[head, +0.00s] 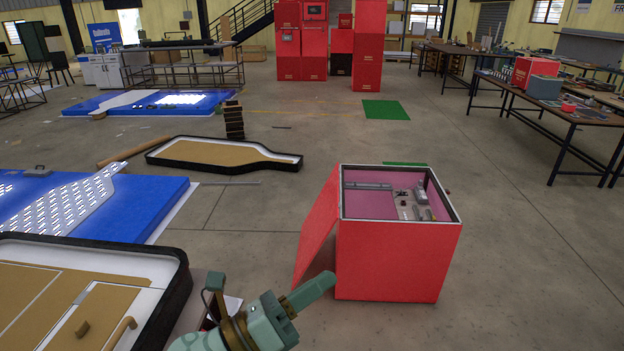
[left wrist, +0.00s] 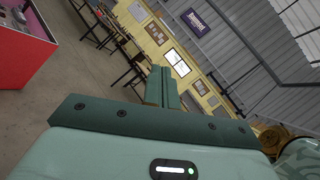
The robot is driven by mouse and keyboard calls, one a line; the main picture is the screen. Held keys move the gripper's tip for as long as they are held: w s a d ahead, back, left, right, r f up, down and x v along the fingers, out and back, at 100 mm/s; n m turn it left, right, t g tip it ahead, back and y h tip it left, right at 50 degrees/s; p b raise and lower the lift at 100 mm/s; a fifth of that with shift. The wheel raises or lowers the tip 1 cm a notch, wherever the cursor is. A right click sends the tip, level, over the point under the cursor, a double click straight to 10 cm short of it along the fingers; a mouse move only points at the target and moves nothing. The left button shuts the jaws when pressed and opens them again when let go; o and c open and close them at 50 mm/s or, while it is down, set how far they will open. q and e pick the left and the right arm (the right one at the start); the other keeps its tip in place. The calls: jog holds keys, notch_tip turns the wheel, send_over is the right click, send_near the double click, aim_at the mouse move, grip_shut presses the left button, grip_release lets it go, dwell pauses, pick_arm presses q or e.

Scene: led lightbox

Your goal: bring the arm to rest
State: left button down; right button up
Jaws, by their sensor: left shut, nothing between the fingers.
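My left gripper (head: 312,291) comes in from the bottom of the head view, green, with its fingers shut and nothing between them. It points up and to the right, in front of the lower left side of a red box (head: 398,262). In the left wrist view its closed fingers (left wrist: 168,88) point away over the room. My right gripper is in neither view.
The red box has an open top with small parts inside and a red panel (head: 318,228) leaning out on its left. A bottle-shaped tray (head: 225,141) and a blue panel (head: 150,200) lie left. A black-rimmed tray (head: 170,262) is near left. Floor (head: 530,290) at right is clear.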

pick_arm(q)
jog(key=w+a+f+n+t+y, duration=0.1)
jog(key=a+f+n+t+y, duration=0.25)
jog(key=a+n+y, duration=0.7)
jog(key=w+a+f+n+t+y, duration=0.1)
jog(key=a+f+n+t+y, duration=0.25)
jog(key=a+n+y, duration=0.7)
jog(key=s+a+f+n+g+y, duration=0.1)
jog(key=s+a+f+n+g, duration=0.5)
jog(key=s, duration=0.3)
jog(key=s+a+f+n+g+y, duration=0.1)
jog(key=s+a+f+n+g, duration=0.4)
jog(key=s+f, duration=0.35)
jog(key=s+d+f+g+h, duration=0.2)
jog(key=d+f, duration=0.1)
jog(key=f, duration=0.9)
jog(key=s+d+f+g+h, duration=0.1)
jog(key=s+d+f, duration=0.15)
jog(key=f, duration=0.95)
jog(key=s+f+n+g+h, duration=0.1)
jog(key=s+f+n+g, duration=0.2)
jog(key=s+f, duration=1.3)
jog(key=s, duration=0.3)
jog(key=shift+s+d+f+n+h, duration=0.25)
jog(key=shift+s+f+n+h, duration=0.05)
jog(key=shift+s+h, duration=0.1)
